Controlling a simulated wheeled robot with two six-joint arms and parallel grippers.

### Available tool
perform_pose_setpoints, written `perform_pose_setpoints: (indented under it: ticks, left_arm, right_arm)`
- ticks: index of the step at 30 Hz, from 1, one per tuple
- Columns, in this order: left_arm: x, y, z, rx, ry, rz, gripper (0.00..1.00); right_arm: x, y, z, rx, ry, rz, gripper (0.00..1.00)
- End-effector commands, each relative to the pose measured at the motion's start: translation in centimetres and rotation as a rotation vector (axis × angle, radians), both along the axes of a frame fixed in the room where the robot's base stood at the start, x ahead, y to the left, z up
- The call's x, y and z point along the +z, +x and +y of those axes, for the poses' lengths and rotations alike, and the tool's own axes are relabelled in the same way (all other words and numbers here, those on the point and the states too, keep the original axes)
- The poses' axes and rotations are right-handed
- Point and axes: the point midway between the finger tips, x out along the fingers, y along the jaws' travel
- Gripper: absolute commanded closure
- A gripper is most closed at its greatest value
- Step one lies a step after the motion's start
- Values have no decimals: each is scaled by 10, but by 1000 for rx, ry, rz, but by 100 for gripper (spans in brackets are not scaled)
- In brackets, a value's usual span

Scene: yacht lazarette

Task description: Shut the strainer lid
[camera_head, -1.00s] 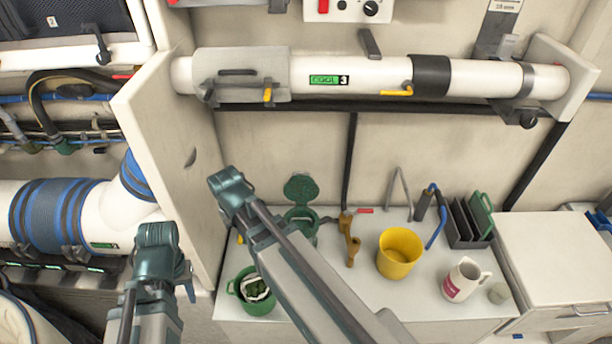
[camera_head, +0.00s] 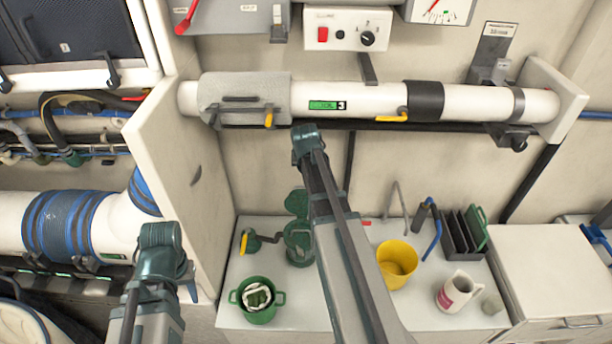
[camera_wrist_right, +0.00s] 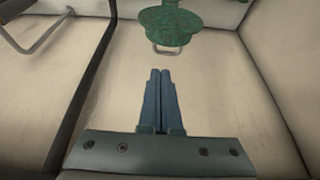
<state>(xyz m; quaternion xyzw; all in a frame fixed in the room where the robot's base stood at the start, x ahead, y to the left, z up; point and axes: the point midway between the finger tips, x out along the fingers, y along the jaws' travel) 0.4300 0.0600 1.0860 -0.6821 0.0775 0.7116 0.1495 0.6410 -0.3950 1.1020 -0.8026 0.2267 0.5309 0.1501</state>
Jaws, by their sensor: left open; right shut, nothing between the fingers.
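The green strainer (camera_head: 299,246) stands on the white counter, partly hidden behind my right arm in the head view. Its round green lid (camera_head: 296,203) is raised, standing open at the back. In the right wrist view the lid (camera_wrist_right: 168,25) is at the top, with a metal loop (camera_wrist_right: 168,50) below it. My right gripper (camera_wrist_right: 161,74) is shut and empty, apart from the lid in that picture. In the head view my right arm hides this gripper. My left gripper (camera_head: 190,290) shows only in small part, left of the counter; it is open, away from the strainer.
A white pipe (camera_head: 370,101) runs above. A pale panel (camera_head: 180,165) stands at the left.

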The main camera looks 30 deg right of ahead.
Motion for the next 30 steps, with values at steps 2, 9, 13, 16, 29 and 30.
perform_pose_setpoints:
  ticks: [2,9,13,16,29,30]
  left_arm:
    - [-11,0,0,-1,0,0,58]
    - [-41,0,0,-8,2,0,58]
    - [-60,0,0,-10,2,0,58]
    - [-73,0,0,-10,2,0,58]
    - [-85,0,0,-9,2,0,58]
    - [-85,0,0,-9,2,0,58]
  right_arm:
    - [-11,3,-2,0,0,0,100]
    - [-42,14,-8,0,1,1,100]
    - [-61,20,-12,0,1,1,100]
    - [-73,25,-15,0,1,1,100]
    - [-85,31,-19,1,0,1,100]
    - [-85,31,-19,1,0,1,100]
